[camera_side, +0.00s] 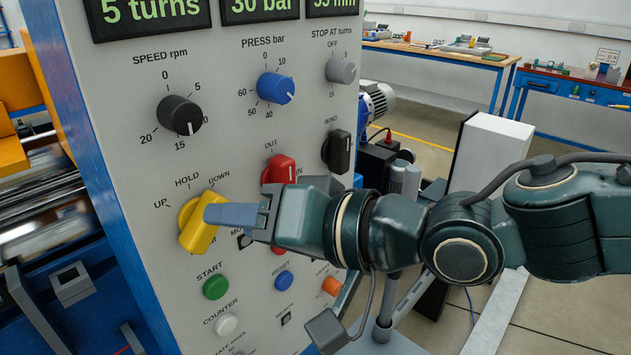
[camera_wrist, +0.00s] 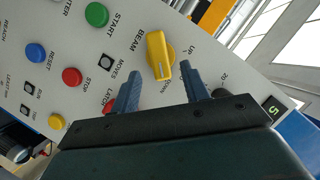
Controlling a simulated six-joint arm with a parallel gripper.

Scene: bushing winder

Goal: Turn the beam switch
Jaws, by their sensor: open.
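The yellow beam switch (camera_side: 197,236) is on the upright control panel in the side view, under the labels UP, HOLD and DOWN. Its bar handle is tilted, with the upper end leaning toward DOWN. It also shows in the wrist view (camera_wrist: 158,52), just beyond the fingertips. My gripper (camera_side: 222,214) is open and points at the switch from the right. In the wrist view my gripper's two blue fingers (camera_wrist: 160,69) are apart, one to either side of the switch's near end. I cannot tell whether either finger touches it. The DOWN label is partly hidden in the wrist view.
A red OUT/IN switch (camera_side: 280,170) and a black WIND switch (camera_side: 338,152) sit to the right on the panel. A green START button (camera_side: 215,287) is below the beam switch. The black speed knob (camera_side: 180,115) is above. A machine with rollers stands left of the panel.

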